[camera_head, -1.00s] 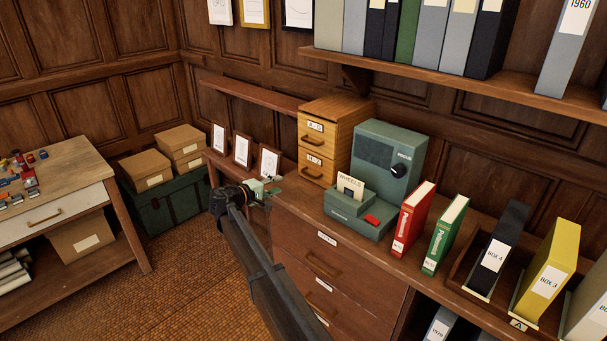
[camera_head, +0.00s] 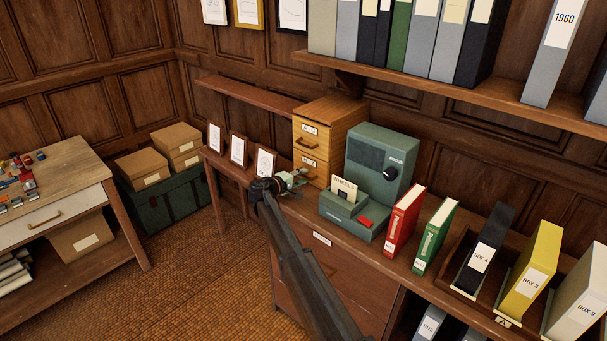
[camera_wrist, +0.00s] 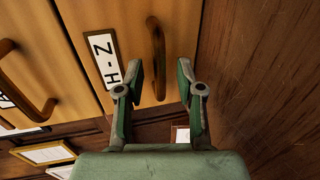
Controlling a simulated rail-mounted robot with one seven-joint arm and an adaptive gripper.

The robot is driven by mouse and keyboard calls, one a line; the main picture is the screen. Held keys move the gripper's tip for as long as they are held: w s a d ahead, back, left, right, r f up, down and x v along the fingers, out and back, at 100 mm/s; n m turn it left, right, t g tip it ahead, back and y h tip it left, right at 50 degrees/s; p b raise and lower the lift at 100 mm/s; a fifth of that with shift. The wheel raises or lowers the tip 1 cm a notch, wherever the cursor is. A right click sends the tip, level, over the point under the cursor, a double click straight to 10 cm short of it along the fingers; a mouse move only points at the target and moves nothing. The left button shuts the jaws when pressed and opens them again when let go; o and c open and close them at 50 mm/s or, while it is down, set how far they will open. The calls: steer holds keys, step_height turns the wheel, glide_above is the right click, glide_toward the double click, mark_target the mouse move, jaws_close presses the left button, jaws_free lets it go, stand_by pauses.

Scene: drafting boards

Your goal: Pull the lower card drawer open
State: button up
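The small wooden card cabinet (camera_head: 344,119) stands on the counter beside the green machine. Its upper drawer (camera_head: 311,133) and lower drawer (camera_head: 317,172) look shut. In the wrist view the lower drawer (camera_wrist: 178,25) has a white label (camera_wrist: 104,60) and a dark curved handle (camera_wrist: 156,50). The upper drawer's handle (camera_wrist: 28,98) is at the left. In the head view my gripper (camera_head: 299,178) is at the cabinet's front.
A green machine (camera_head: 380,160) with a card tray (camera_head: 343,206) stands right of the cabinet, then a red binder (camera_head: 403,220) and a green binder (camera_head: 434,236). Small framed cards (camera_head: 238,150) stand on the left. Open floor (camera_head: 200,285) lies in front of the counter.

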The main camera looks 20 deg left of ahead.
steer(key=shift+w+d+f, duration=0.15)
steer(key=shift+w+d, duration=0.15)
steer(key=shift+w, duration=0.35)
jaws_close()
